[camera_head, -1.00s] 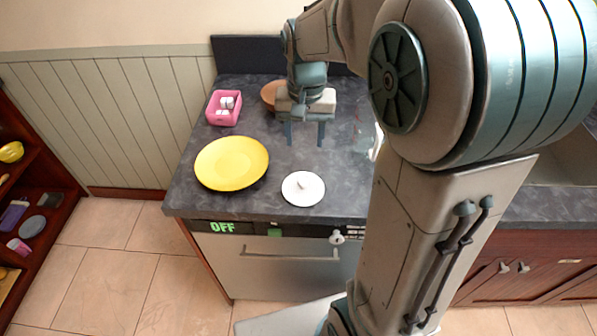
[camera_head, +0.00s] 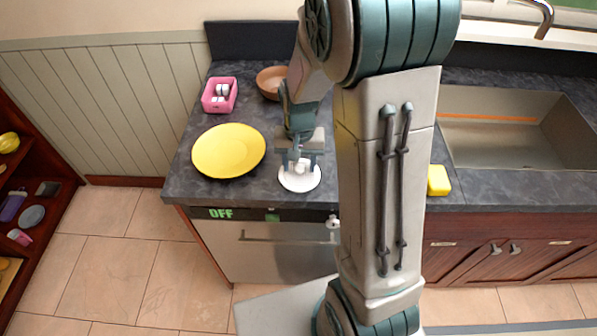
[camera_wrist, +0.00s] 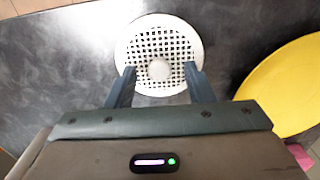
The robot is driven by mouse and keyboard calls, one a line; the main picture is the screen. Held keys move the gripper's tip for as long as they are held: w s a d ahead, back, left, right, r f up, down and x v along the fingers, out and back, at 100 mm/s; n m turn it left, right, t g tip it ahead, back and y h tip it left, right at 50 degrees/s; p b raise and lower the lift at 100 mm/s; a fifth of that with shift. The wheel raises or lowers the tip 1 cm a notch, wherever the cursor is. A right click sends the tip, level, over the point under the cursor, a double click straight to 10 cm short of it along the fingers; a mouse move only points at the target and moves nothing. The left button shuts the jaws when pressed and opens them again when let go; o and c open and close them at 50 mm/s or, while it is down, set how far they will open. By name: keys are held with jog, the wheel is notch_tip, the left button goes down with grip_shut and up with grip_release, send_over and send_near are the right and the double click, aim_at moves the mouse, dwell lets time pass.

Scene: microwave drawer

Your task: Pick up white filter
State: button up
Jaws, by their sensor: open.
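The white filter (camera_head: 300,181) is a round perforated disc with a central knob, lying on the dark counter near its front edge. In the wrist view the filter (camera_wrist: 141,47) shows its grid of holes, with the knob (camera_wrist: 159,70) near its middle. My gripper (camera_head: 299,166) is over the filter, pointing down. In the wrist view my gripper (camera_wrist: 159,73) is open, with one finger on each side of the knob. I cannot tell whether the fingertips touch the disc.
A yellow plate (camera_head: 228,151) lies left of the filter. A pink basket (camera_head: 219,95) with white items and a brown bowl (camera_head: 270,82) stand farther back. A sink (camera_head: 515,125) and a yellow sponge-like block (camera_head: 438,181) are to the right. A drawer front reading OFF (camera_head: 221,213) is below.

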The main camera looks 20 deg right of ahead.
jog(key=shift+f, duration=0.25)
grip_shut()
jog(key=shift+r, duration=0.15)
